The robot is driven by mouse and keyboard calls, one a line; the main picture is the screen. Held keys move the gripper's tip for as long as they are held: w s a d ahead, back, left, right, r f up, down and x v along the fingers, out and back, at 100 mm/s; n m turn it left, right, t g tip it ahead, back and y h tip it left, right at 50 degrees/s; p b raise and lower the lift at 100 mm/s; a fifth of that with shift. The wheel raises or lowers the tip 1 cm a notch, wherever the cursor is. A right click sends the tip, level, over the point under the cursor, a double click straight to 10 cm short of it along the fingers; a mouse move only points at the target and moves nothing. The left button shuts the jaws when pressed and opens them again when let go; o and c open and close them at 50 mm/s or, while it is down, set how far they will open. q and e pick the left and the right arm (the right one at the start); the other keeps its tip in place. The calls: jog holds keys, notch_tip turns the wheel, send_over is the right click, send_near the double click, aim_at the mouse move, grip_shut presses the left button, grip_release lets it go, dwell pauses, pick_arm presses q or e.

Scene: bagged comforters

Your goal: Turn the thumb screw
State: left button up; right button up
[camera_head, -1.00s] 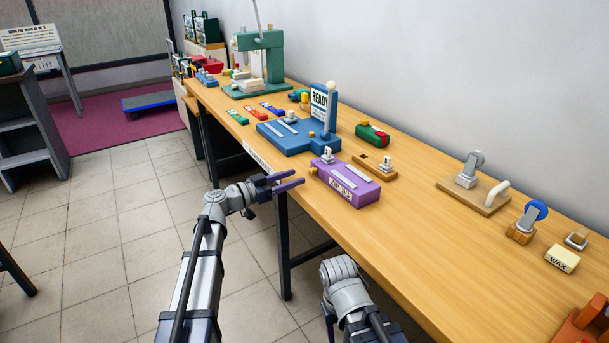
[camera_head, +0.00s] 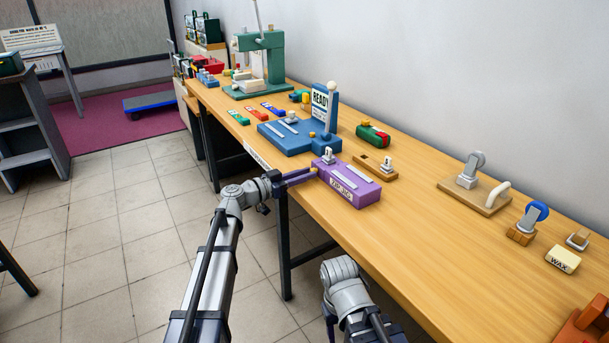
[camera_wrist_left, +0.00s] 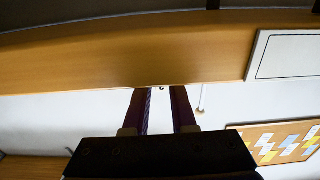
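The purple zip jig (camera_head: 346,185) sits at the front edge of the wooden table. A small brass-coloured knob (camera_head: 313,170), which looks like the thumb screw, is on its left end. My left gripper (camera_head: 312,174) is at that end, its fingertips level with the knob and partly covering it. In the left wrist view the two fingers (camera_wrist_left: 161,100) stand apart with a gap between them. Contact with the knob cannot be made out. My right arm is at the bottom centre, its gripper not in view.
The blue fixture (camera_head: 287,138) with a READY sign (camera_head: 320,103) stands behind the jig. A small wooden block (camera_head: 375,168) lies to its right. The wooden table (camera_head: 420,210) is clear further right, up to a clamp board (camera_head: 474,196) and a wax block (camera_head: 562,259).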

pick_arm(q)
grip_shut()
jog(key=shift+n, duration=2.2)
jog(key=o, duration=0.5)
grip_release()
jog(key=shift+o, duration=0.2)
jog(key=v, duration=0.8)
